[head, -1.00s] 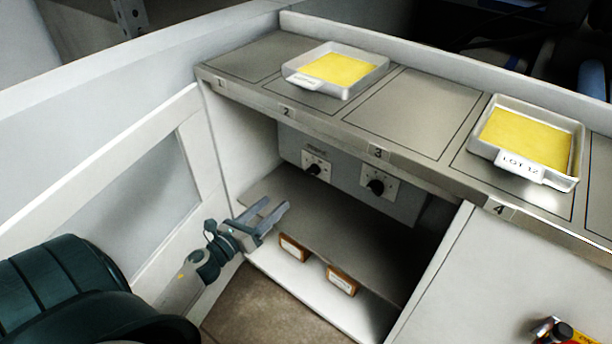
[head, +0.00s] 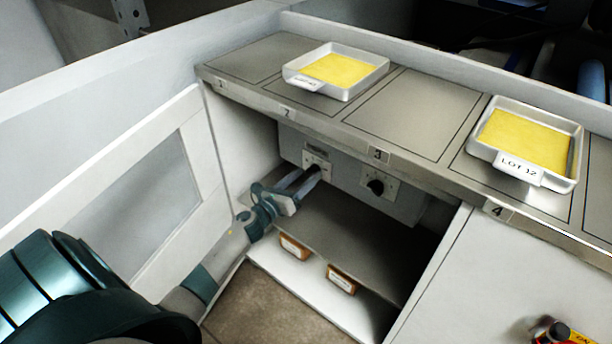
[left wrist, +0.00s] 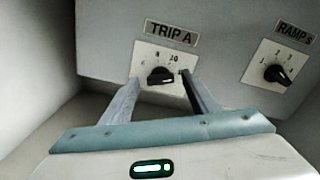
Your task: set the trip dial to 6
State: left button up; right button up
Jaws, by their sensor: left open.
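The trip dial (left wrist: 160,75) is a black knob on a white plate under a "TRIP A" label in the left wrist view. Figures including 8 and 10 stand above the knob; its exact setting is too small to read surely. In the head view its plate (head: 317,163) shows on the grey box under the counter, with the knob partly hidden by my fingers. My left gripper (head: 308,177) is open, its fingers reaching into the cabinet toward the dial. In the left wrist view, the fingers (left wrist: 160,84) lie either side of the knob, with gaps visible. My right gripper is not in view.
A second dial (head: 376,187), labelled "RAMP S" in the left wrist view, sits to the right on the same box. Below is a shelf (head: 345,235) with two brown blocks under it. Trays (head: 375,68) of yellow material stand on the counter above. The open door is at left.

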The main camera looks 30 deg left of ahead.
pick_arm(q)
jog(key=shift+w, duration=0.45)
jog(key=c, duration=1.1)
jog(key=shift+o, duration=0.2)
